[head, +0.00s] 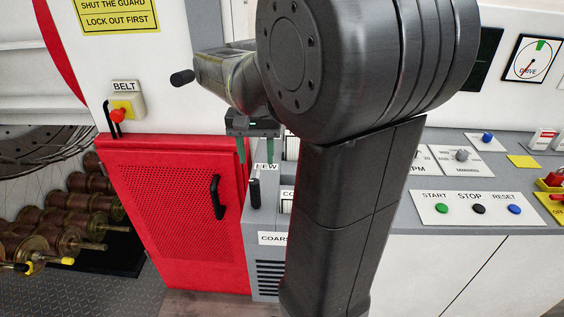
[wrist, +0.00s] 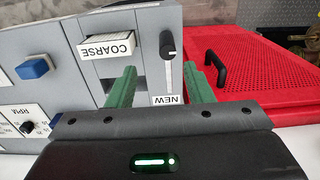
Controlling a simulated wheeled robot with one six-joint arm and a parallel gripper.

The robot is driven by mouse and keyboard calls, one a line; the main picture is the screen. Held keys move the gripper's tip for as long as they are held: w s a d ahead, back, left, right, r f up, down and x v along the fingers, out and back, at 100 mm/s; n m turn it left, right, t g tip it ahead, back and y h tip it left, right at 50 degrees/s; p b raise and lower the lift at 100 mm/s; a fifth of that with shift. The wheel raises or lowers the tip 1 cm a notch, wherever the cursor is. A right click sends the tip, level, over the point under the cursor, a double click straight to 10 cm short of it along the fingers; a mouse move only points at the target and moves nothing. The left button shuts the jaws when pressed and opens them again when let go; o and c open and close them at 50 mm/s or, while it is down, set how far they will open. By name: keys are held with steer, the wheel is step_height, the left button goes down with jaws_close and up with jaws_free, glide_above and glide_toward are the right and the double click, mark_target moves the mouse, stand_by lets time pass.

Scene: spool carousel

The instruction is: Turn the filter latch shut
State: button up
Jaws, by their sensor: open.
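The filter latch (wrist: 168,58) is a grey lever with a black knob, on the grey filter housing (wrist: 142,20) beside the NEW label. A white filter (wrist: 107,45) marked COARSE sits in the housing left of the latch in the wrist view. In the head view the latch (head: 255,192) stands as a dark handle below my gripper (head: 257,152). My gripper is open and empty. Its green fingers (wrist: 160,72) appear either side of the latch in the wrist view, with no visible contact. My arm hides much of the housing in the head view.
A red perforated guard (head: 185,210) with a black handle (head: 217,197) stands left of the housing. A control panel with START, STOP and RESET buttons (head: 478,208) lies right of my arm. A BELT switch (head: 122,107) is on the white wall; spools (head: 55,215) are lower left.

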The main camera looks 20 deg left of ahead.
mark_target(255, 193)
steer(key=shift+w+a+r, duration=0.1)
steer(key=shift+w+a, duration=0.15)
steer(key=shift+a, duration=0.35)
steer(key=shift+w+a, duration=0.1)
step_height(255, 193, down, 14)
steer(key=shift+r, duration=0.2)
steer(key=shift+c, duration=0.2)
jaws_close()
